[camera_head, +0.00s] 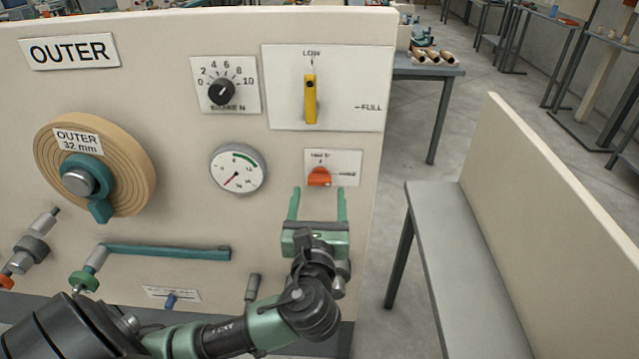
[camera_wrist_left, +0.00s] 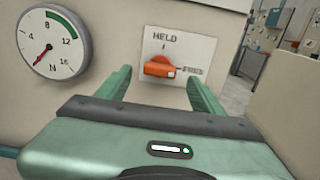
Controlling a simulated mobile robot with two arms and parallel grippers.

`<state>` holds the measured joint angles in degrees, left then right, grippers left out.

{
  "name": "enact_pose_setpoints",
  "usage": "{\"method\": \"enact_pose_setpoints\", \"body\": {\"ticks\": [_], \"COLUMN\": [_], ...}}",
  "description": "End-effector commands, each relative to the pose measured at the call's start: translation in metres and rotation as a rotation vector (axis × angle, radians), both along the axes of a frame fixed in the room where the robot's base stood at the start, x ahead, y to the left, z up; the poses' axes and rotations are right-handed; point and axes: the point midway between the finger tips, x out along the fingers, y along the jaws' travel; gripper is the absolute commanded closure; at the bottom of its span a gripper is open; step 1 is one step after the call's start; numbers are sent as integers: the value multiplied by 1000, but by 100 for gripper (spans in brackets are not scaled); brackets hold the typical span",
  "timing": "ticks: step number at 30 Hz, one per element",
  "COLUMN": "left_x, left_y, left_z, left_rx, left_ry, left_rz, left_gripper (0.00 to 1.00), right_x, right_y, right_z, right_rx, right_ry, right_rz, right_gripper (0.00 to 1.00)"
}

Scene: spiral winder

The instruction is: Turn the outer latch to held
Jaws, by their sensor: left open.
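The outer latch is an orange knob (camera_head: 319,177) on a small white plate (camera_head: 345,164) on the panel marked OUTER. My left gripper (camera_head: 318,204) is open, just below and in front of the knob. Its green fingers (camera_wrist_left: 160,88) stand apart on either side of the knob, and nothing is between them in contact. My right gripper is not in view.
A yellow lever (camera_head: 310,98) on a LOW/FULL plate sits above the latch. A round gauge (camera_head: 238,169) and a black dial (camera_head: 221,91) are to the left. A wound roll (camera_head: 130,160) is at far left. A grey bench (camera_head: 450,250) stands right of the panel.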

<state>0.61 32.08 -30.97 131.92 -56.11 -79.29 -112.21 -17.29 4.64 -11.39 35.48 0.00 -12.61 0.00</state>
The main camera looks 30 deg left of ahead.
Motion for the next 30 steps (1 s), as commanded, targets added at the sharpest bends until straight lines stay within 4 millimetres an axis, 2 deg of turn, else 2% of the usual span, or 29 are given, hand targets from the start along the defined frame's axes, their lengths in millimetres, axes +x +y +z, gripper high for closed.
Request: {"method": "enact_pose_setpoints", "body": {"ticks": [3, 7, 18, 19, 25, 26, 30], "left_x": [17, 30, 38, 38, 37, 37, 37], "left_y": [11, 19, 23, 23, 23, 23, 23], "left_z": [2, 1, -1, -1, -1, -1, -1], "left_rx": [2, 0, -3, -3, -3, -3, -8], "left_ry": [-1, 0, 1, 1, 1, 1, -1], "left_rz": [2, 1, 0, 0, 0, 0, 0], "left_gripper": [33, 33, 33, 36, 91, 95, 95], "right_x": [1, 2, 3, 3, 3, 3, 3], "right_y": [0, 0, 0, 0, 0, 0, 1], "right_z": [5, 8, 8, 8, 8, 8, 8], "right_rx": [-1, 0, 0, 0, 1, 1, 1], "right_ry": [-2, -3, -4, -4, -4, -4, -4], "right_rz": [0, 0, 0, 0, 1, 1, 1], "right_gripper": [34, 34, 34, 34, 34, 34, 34]}}
